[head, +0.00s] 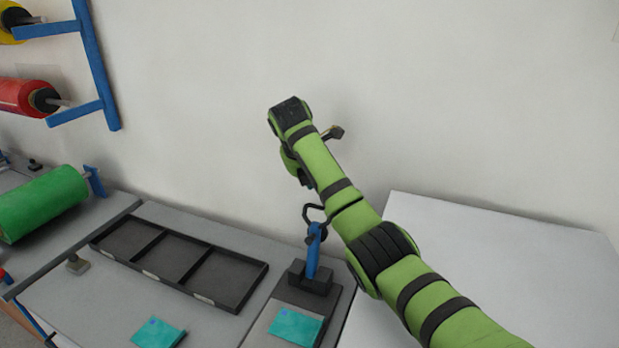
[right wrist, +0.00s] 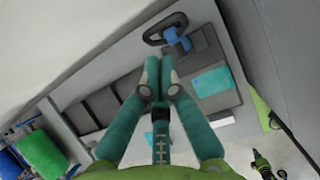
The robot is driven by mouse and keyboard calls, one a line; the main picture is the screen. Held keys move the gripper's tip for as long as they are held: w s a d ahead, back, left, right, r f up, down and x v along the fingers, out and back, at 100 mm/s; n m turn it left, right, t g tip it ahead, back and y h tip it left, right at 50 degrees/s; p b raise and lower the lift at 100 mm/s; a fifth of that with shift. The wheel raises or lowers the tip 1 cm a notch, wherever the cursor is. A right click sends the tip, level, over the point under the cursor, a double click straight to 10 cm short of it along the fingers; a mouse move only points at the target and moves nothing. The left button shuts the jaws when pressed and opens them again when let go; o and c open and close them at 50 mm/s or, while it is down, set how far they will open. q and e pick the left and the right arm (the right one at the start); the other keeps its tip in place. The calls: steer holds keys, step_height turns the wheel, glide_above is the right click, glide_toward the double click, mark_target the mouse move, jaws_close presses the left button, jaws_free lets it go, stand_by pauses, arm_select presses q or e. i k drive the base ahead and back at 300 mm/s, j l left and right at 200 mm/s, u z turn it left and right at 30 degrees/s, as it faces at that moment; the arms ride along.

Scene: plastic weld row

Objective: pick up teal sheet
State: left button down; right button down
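One teal sheet (head: 296,326) lies flat on the grey base plate in front of the blue welder post. A second teal sheet (head: 159,333) lies on the bench to its left, cut by the lower picture edge. In the right wrist view, the sheet by the post (right wrist: 212,81) lies right of my fingers; the other sheet (right wrist: 149,138) is partly hidden behind them. My right gripper (right wrist: 159,68) has its fingertips together with nothing visible between them, above the bench and apart from both sheets. In the head view my arm largely hides it. My left gripper is not in view.
A blue welder post (head: 313,258) with a black looped handle stands close below my right arm. A dark three-compartment tray (head: 227,279) is at the bench's back. Green (head: 43,203) and red (head: 22,97) rolls are at left. A white surface (head: 500,262) is right.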

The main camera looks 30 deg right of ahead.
mark_target(300, 330)
steer(key=k+j, duration=0.25)
steer(key=j, duration=0.15)
steer(key=k+j, duration=0.25)
steer(key=j, duration=0.15)
steer(key=k+j, duration=0.25)
steer(key=j, duration=0.2)
steer(key=k+j, duration=0.25)
steer(key=j, duration=0.15)
